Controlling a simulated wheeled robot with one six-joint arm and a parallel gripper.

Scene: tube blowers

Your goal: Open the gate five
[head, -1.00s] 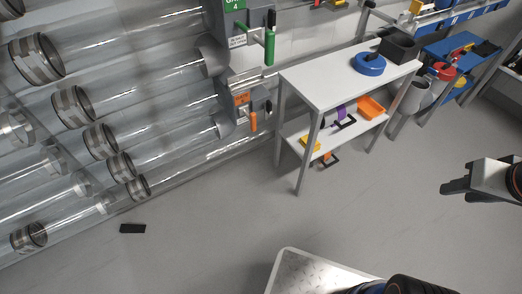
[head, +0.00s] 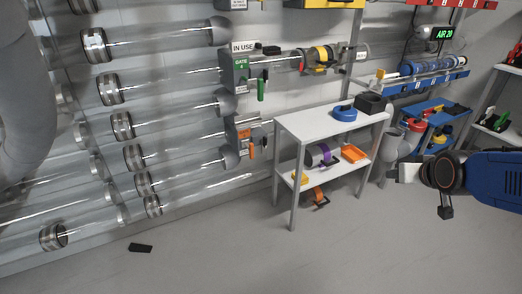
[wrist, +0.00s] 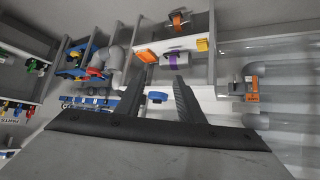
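An orange-labelled gate unit (head: 243,134) is on the tube wall, below the green-labelled gate unit (head: 240,68), whose label read gate 4 earlier. I cannot read a number on the orange one. An orange handle (head: 251,149) hangs from it, and the orange unit also shows at the right of the wrist view (wrist: 246,88). The green handle (head: 261,90) hangs beside the green unit. My gripper (wrist: 158,80) shows two dark fingers spread apart with nothing held between them. In the head view my arm is at the right, well away from the gates.
A white two-level table (head: 330,122) stands right of the gates, with a blue ring (head: 344,113) and a dark box (head: 371,102) on top. An orange tray (head: 354,153) is on its lower shelf. A black flat piece (head: 140,248) lies on the otherwise clear floor.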

